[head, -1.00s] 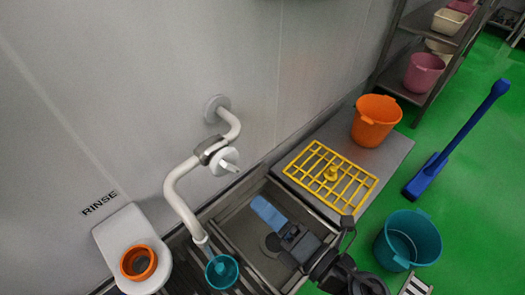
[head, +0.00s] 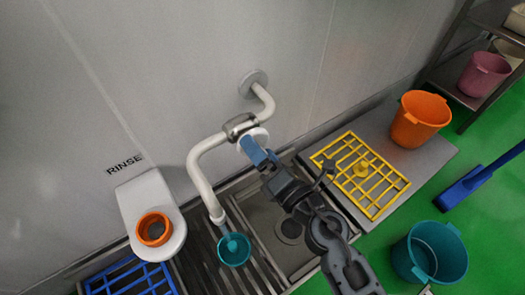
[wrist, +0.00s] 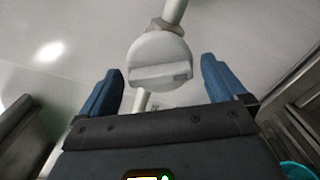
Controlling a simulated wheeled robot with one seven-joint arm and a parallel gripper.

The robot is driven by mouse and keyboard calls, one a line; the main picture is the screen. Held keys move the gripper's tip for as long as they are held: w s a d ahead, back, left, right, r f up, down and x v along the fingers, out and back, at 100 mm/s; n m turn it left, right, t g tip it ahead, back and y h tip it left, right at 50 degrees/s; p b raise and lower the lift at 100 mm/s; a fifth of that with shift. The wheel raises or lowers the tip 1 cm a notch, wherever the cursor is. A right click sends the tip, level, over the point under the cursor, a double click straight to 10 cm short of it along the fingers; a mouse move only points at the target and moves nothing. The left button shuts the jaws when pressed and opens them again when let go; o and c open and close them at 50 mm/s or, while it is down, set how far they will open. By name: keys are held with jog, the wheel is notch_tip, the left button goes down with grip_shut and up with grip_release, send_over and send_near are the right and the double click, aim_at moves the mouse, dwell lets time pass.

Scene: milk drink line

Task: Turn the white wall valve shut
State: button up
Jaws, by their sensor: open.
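The white wall valve (head: 262,135) sits on the bent white pipe (head: 196,170) on the grey wall, partly hidden behind my gripper in the head view. In the wrist view the valve is a round white knob (wrist: 158,52) with a raised bar across its face, lying roughly level in the picture. My gripper (wrist: 161,66) is open, with one blue finger on each side of the knob and visible gaps between. The fingers point at the knob; I cannot tell whether their tips reach past its face. My gripper also shows in the head view (head: 256,150).
Below are a metal sink (head: 262,215) and a teal cup (head: 234,249) under the spout. A yellow rack (head: 345,180) and orange bucket (head: 420,120) stand on the right counter.

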jog(key=shift+c, duration=0.5)
jog(key=c, duration=0.8)
jog(key=shift+r+m+p, duration=0.1)
jog(key=shift+m+p, duration=0.7)
jog(key=shift+m, duration=0.3)
jog(key=shift+m+p, duration=1.2)
jog(key=shift+m, duration=0.7)
jog(key=shift+c, duration=0.2)
jog(key=o, duration=0.9)
jog(key=shift+o, duration=0.2)
jog(key=shift+s, duration=0.1)
